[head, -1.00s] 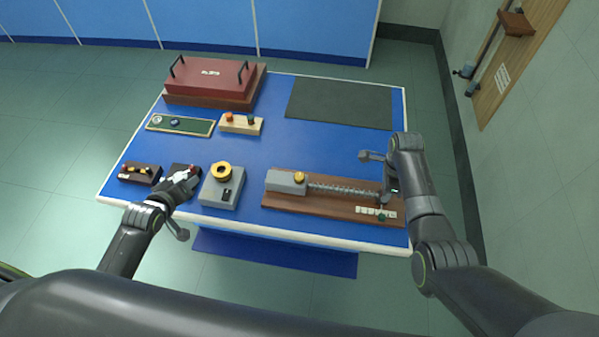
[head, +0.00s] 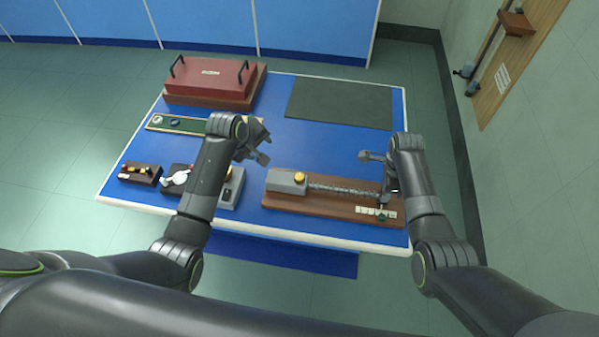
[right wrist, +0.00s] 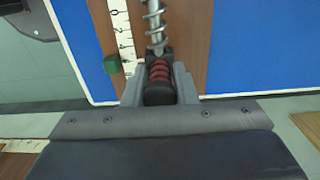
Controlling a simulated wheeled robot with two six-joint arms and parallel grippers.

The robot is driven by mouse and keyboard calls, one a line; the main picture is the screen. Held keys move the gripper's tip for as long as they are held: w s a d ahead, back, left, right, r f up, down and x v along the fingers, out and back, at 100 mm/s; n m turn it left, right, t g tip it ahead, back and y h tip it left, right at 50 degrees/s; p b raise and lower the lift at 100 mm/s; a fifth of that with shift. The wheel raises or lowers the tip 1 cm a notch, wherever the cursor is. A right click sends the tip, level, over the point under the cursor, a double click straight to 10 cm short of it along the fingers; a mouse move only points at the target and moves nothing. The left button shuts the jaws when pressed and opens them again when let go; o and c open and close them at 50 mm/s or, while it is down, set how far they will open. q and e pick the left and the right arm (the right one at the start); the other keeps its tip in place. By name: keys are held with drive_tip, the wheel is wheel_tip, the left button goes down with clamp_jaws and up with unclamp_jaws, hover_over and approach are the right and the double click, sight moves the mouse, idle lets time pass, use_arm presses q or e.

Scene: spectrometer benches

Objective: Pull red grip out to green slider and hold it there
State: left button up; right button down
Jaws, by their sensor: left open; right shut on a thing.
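The red grip (right wrist: 160,75), dark with red ribs, sits at the end of the spring (right wrist: 154,20) in the right wrist view. My right gripper (right wrist: 160,88) is shut on it, one finger on each side. In the head view the spring (head: 345,191) runs right from a grey block to my right gripper (head: 390,190), which hides the grip. The green slider (right wrist: 112,64) is on the white scale (right wrist: 122,30); the grip is roughly level with it, slightly nearer the wrist. The slider also shows in the head view (head: 382,216). My left gripper (head: 256,143) is open above the table's middle.
The spring's wooden base (head: 300,206) lies on the blue table (head: 320,148). A grey block with a yellow knob (head: 299,177) holds the spring's left end. A red lidded case (head: 210,80) and dark mat (head: 340,104) are behind. Small devices stand front left, partly behind my left arm.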

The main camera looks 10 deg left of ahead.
use_arm(q)
drive_tip(key=d+r+g, duration=0.3)
drive_tip(key=d+g, duration=0.1)
drive_tip(key=d, duration=0.4)
wheel_tip(320, 180, up, 2)
drive_tip(key=n+g+y, duration=0.1)
drive_tip(key=g+y, duration=0.1)
hover_over(299, 176)
wheel_tip(299, 176, down, 11)
drive_tip(key=shift+f, duration=0.2)
drive_tip(key=c, duration=1)
drive_tip(key=shift+o, duration=0.2)
